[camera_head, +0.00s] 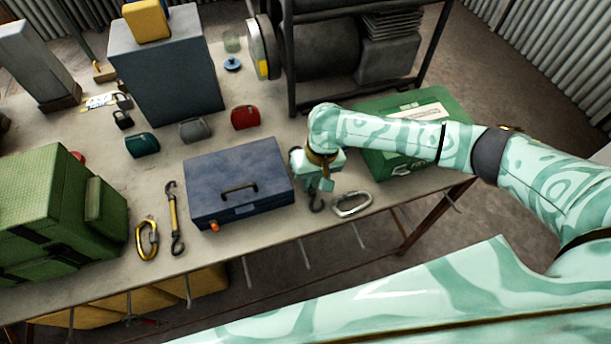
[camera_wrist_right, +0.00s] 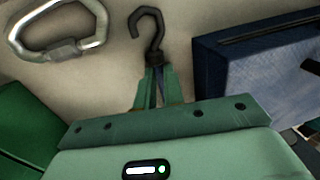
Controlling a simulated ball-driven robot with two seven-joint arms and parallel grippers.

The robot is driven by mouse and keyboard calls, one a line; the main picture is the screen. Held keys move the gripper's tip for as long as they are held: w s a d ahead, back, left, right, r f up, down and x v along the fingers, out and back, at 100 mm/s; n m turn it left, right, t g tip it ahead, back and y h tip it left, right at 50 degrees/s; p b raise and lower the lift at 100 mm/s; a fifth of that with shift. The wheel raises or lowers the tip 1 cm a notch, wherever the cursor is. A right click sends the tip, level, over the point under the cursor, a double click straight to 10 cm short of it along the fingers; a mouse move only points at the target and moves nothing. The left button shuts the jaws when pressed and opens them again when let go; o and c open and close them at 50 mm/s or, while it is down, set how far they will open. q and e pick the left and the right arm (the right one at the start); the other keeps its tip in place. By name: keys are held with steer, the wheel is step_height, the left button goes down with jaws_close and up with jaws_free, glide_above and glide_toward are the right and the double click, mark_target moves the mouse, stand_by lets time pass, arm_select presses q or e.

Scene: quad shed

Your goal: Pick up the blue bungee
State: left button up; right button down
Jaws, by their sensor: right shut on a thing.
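My right gripper (camera_head: 319,188) reaches down to the table between the blue toolbox and the silver carabiner. In the right wrist view its fingers (camera_wrist_right: 156,88) are closed on the blue bungee (camera_wrist_right: 147,30). The bungee's dark hook sticks out beyond the fingertips, and a thin bluish strip shows between them. The rest of the bungee is hidden by the gripper. In the head view the hook (camera_head: 316,202) shows just below the gripper, on or close to the table top; I cannot tell which. My left gripper is not in view.
The blue toolbox (camera_head: 236,172) stands close left of the gripper. The silver carabiner (camera_head: 352,205) lies to its right, and a green box (camera_head: 405,112) stands behind. A yellow bungee (camera_head: 174,215) and yellow carabiner (camera_head: 140,250) lie further left. The table's front edge is near.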

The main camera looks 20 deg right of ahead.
steer(key=shift+r, duration=0.3)
steer(key=r+p, duration=0.1)
steer(key=r, duration=0.1)
steer(key=r+p, duration=0.2)
steer(key=shift+s+d, duration=0.15)
steer(key=shift+d, duration=0.25)
steer(key=s+d+r+p, duration=0.4)
steer(key=s+d+r, duration=0.3)
steer(key=d, duration=0.3)
steer(key=shift+s+d+r, duration=0.3)
steer(key=shift+s+r, duration=0.1)
steer(key=shift+r, duration=0.3)
